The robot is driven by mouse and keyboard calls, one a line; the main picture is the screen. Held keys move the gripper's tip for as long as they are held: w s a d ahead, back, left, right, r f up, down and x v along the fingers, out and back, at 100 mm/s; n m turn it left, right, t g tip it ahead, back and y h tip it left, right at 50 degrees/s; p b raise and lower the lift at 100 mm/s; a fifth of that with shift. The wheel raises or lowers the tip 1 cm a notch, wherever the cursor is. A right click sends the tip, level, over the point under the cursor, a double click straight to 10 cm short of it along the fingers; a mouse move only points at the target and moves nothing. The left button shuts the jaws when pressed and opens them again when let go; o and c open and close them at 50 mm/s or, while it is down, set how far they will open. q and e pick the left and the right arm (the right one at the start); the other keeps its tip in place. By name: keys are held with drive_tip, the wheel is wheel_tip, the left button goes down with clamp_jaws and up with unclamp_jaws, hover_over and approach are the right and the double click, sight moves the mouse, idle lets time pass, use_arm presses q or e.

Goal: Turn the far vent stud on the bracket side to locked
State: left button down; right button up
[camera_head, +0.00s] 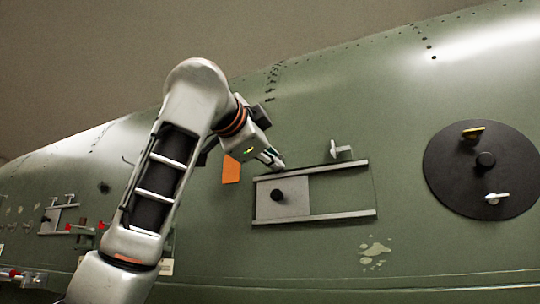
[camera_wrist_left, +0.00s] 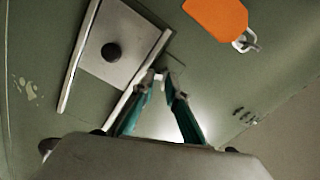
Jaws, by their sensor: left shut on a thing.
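The vent is a pale square slide plate (camera_head: 297,199) with a black knob, set between two grey rails on the green fuselage skin. My left gripper (camera_head: 273,160) is at the upper left end of the upper rail. In the left wrist view its fingers (camera_wrist_left: 165,80) are closed around a small pale stud (camera_wrist_left: 161,71) beside the rail. The fingertips hide most of this stud, so its turn position cannot be read. Another pale wing stud (camera_head: 335,150) stands above the same rail further right, beside a small bracket (camera_head: 345,153). My right gripper is not in view.
An orange tag (camera_head: 231,169) hangs just left of the gripper; a metal loop (camera_wrist_left: 246,42) holds it. Small fittings with red parts sit at the lower left.

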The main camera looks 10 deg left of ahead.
use_arm(q)
drive_tip(key=m, duration=0.1)
drive_tip(key=f+m, duration=0.1)
drive_tip(key=m, duration=0.1)
drive_tip(key=m+p, duration=0.1)
drive_tip(key=shift+w+d+f+m, duration=0.15)
drive_tip(key=shift+w+d+m, duration=0.15)
idle(0.5)
drive_tip(key=c, duration=1.6)
unclamp_jaws()
drive_tip(key=s, duration=0.4)
drive_tip(key=s+a, duration=0.1)
drive_tip(key=s, duration=0.2)
drive_tip(key=s+a, duration=0.1)
drive_tip(key=s, duration=0.3)
drive_tip(key=shift+s+a, duration=0.2)
drive_tip(key=shift+s, duration=0.15)
